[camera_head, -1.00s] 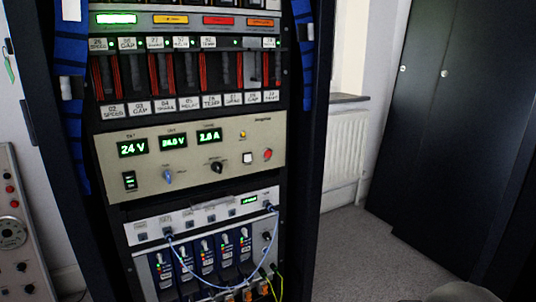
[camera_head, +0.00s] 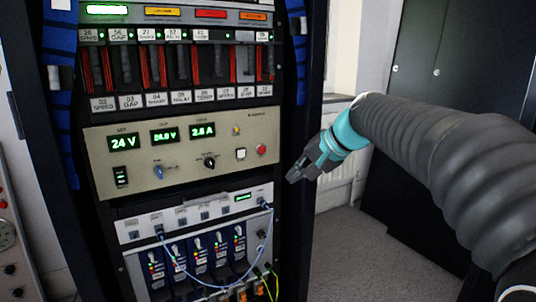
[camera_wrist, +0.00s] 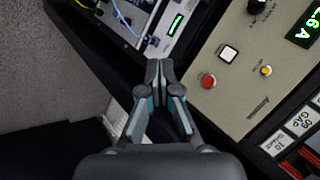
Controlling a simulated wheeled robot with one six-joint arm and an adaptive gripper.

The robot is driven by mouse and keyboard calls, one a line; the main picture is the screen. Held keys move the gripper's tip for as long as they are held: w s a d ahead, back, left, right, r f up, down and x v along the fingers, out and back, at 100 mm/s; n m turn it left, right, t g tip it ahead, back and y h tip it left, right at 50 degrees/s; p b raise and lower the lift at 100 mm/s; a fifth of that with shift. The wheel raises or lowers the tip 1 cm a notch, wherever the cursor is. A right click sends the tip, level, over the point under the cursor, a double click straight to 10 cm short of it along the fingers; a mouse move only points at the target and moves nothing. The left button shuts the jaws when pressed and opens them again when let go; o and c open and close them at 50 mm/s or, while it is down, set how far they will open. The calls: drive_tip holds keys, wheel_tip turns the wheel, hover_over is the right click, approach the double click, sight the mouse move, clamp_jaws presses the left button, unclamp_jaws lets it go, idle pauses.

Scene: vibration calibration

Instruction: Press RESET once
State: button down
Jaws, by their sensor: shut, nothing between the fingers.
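A beige power-supply panel (camera_head: 190,178) sits mid-rack with three green displays. On its right side are a white square button (camera_head: 240,154), a red round button (camera_head: 261,149) and a small amber light (camera_head: 236,131). The wrist view also shows the white button (camera_wrist: 228,53), the red button (camera_wrist: 208,81) and the amber light (camera_wrist: 266,71). I cannot read a RESET label on any of them. My gripper (camera_head: 293,178) is shut and empty, right of and a little below the red button in the head view. Its fingertips (camera_wrist: 158,68) appear apart from the buttons in the wrist view.
Below the panel is a pale unit (camera_head: 190,217) with a blue cable (camera_head: 172,262) looping down. Slider rows (camera_head: 180,66) stand above. The rack's dark right post (camera_head: 298,215) is close to my gripper. Grey floor and dark cabinets lie to the right.

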sight(262, 150)
drive_tip(key=shift+y, duration=0.5)
drive_tip(key=w, duration=0.1)
drive_tip(key=w+a, duration=0.1)
drive_tip(key=w+a+r, duration=0.1)
drive_tip(key=w, duration=0.1)
drive_tip(key=shift+w+a+p, duration=0.75)
drive_tip(key=shift+w+a, duration=0.05)
drive_tip(key=shift+w, duration=0.4)
drive_tip(key=shift+w+a+p, duration=0.75)
drive_tip(key=shift+w+a, duration=0.05)
drive_tip(key=shift+w, duration=0.4)
drive_tip(key=shift+w+a+p, duration=0.75)
drive_tip(key=shift+w+a, duration=0.05)
drive_tip(key=shift+w, duration=0.4)
drive_tip(key=shift+w+a, duration=0.1)
drive_tip(key=shift+w+a+p, duration=0.15)
drive_tip(key=shift+w+p, duration=0.05)
drive_tip(key=shift+p, duration=0.15)
